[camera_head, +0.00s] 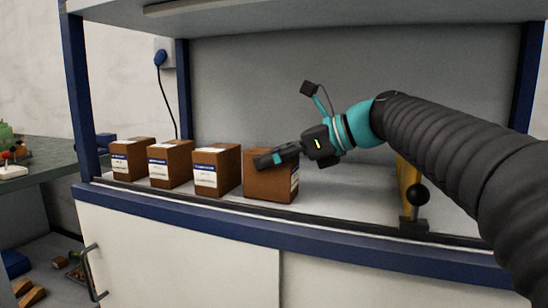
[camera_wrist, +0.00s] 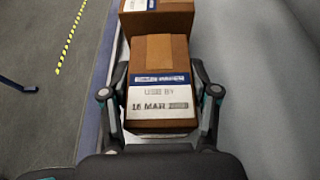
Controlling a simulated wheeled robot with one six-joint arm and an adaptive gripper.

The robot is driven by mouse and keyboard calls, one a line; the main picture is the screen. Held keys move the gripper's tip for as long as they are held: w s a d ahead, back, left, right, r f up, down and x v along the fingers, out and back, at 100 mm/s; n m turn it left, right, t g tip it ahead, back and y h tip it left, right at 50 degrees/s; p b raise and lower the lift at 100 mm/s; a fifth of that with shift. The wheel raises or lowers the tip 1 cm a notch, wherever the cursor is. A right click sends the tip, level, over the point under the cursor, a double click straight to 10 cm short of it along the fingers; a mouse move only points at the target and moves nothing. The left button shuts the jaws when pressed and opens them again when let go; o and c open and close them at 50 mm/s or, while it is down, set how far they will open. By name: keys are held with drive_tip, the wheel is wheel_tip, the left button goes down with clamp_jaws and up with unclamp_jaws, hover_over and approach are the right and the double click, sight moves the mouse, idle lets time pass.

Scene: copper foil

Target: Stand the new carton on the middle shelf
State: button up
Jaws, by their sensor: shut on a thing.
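My gripper (camera_head: 278,158) is shut on a brown carton (camera_head: 268,183), with a finger on either side of it. In the wrist view the held carton (camera_wrist: 158,58) shows tape along its top and a blue-and-white label reading "16 MAR" and a blurred year. The carton is upright at the shelf (camera_head: 345,208), at the right end of a row; whether its base touches the shelf I cannot tell. Three similar labelled cartons stand to its left: the nearest (camera_head: 210,172), the middle one (camera_head: 165,167) and the far left one (camera_head: 126,162). A narrow gap separates the held carton from its neighbour.
A raised dark lip (camera_head: 330,228) runs along the shelf front. A blue post (camera_head: 80,95) and an upper shelf (camera_head: 230,10) frame the space. Bare shelf lies right of the held carton.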

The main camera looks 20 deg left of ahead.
drive_tip(key=o, duration=1.5)
drive_tip(key=shift+f, duration=0.1)
drive_tip(key=shift+r, duration=0.2)
drive_tip(key=p+v, duration=0.1)
drive_tip(key=v, duration=1.1)
drive_tip(key=shift+f, duration=0.1)
